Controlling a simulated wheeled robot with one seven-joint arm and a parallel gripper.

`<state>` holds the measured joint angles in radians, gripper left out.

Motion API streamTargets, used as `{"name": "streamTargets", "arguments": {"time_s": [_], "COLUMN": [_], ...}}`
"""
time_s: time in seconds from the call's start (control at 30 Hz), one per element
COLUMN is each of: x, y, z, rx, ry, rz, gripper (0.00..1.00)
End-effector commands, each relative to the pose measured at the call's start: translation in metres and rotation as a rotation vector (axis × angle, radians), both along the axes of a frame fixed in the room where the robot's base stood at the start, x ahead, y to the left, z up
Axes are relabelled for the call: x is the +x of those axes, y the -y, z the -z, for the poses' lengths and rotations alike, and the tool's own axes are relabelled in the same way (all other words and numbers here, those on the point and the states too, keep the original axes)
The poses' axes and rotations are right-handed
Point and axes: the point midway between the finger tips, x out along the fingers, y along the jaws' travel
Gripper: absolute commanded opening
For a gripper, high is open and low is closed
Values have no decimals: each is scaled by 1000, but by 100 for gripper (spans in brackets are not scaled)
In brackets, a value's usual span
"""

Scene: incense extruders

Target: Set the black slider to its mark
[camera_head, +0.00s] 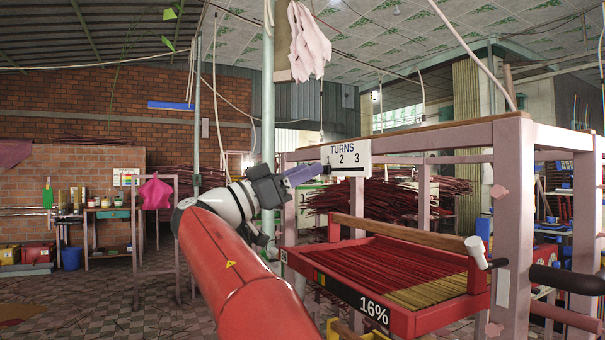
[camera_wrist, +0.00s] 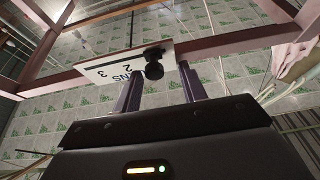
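A white sign (camera_head: 346,157) reads TURNS with 1, 2 and 3, fixed to the pink wooden frame. In the wrist view the sign (camera_wrist: 102,70) is tilted, with 2 and 3 legible. A round black knob, the black slider (camera_wrist: 154,70), stands out at the sign's edge by the numbers. My gripper (camera_wrist: 160,80) is open, one finger on each side of the knob in this view, with gaps to both. In the head view my gripper (camera_head: 318,171) reaches the sign's left end, near the 1. There its fingers hide the knob. Contact or depth cannot be told.
Below the sign stands a red tray (camera_head: 403,317) of incense sticks, marked 16%. A crank handle (camera_head: 476,252) juts out at its right. A pink post (camera_head: 513,220) and top beam bound the space. A green pole (camera_head: 267,130) stands behind my wrist.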

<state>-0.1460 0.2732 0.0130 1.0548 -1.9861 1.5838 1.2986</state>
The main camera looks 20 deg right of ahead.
Motion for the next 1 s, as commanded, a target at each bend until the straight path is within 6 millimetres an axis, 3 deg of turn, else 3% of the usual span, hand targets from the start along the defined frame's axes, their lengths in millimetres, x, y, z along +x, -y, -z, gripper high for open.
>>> {"name": "streamTargets", "arguments": {"time_s": [0.33,0.7,1.0], "x": [-1,-2,-3], "y": [-5,-60,-72], "z": [3,26,30], "rx": [2,1,1], "ry": [1,0,2], "rz": [1,-1,1], "gripper": [42,42,42]}}
